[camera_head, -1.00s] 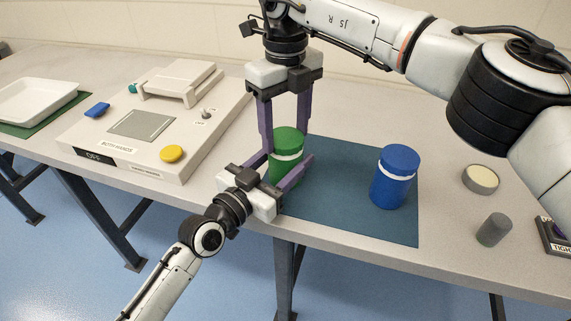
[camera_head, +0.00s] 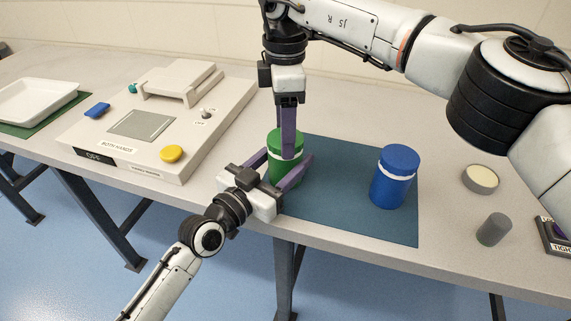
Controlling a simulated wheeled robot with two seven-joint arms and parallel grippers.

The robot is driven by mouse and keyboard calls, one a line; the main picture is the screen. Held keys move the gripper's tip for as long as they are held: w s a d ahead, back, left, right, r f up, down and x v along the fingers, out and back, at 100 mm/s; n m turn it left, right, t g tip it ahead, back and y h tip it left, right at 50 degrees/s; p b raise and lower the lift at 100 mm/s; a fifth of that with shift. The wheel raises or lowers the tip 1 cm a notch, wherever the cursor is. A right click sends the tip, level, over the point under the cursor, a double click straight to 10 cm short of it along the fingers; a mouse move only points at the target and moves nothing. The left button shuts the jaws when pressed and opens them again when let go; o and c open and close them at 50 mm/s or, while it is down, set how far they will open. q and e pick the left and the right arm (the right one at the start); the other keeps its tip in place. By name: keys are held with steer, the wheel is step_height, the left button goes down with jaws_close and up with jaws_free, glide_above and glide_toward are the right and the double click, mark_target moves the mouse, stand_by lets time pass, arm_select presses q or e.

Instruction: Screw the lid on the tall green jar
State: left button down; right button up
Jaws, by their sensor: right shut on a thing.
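The green jar (camera_head: 279,173) stands upright at the left part of the dark blue mat, with its green lid (camera_head: 274,142) on top. My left gripper (camera_head: 284,168) comes in low from the front left, its purple fingers on both sides of the jar body, shut on it. My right gripper (camera_head: 288,152) points straight down from above and is shut on the lid. Its fingers line up edge-on, so the near one covers part of the lid and the far one is hidden. How far the lid is seated cannot be told.
A blue jar (camera_head: 390,188) with a blue lid stands on the mat (camera_head: 340,223) to the right. Further right are a round cream-topped tin (camera_head: 480,180) and a grey cylinder (camera_head: 493,229). A badge press (camera_head: 185,105) with a yellow button fills the left; a white tray (camera_head: 40,98) lies beyond.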

steer(key=o, duration=1.2)
steer(key=shift+r, duration=2.25)
steer(key=shift+c, duration=0.5)
